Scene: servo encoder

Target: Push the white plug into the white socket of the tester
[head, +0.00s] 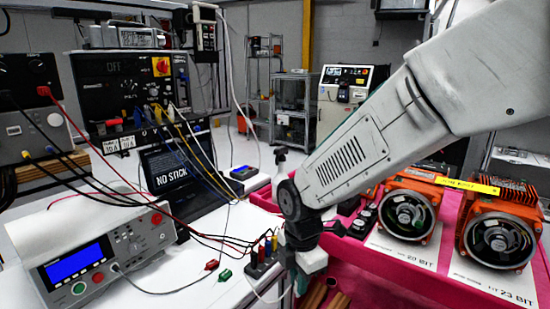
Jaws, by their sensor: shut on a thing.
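My gripper (302,272) is at the lower middle, at the right edge of the white bench, pointing down. It is shut on a small white piece (313,261), which I take to be the white plug; the arm and fingers hide much of it. A thin white cable curves out below the gripper to the left. The tester (95,262) is a pale bench unit with a blue screen, knob and coloured buttons at the lower left, well apart from my gripper. A white socket on it cannot be made out clearly.
A small black block with coloured plugs (262,262) stands just left of my gripper. Red, black and yellow leads cross the bench. A black laptop (175,180) stands behind the tester. A pink tray (400,285) with orange motors (408,212) lies to the right.

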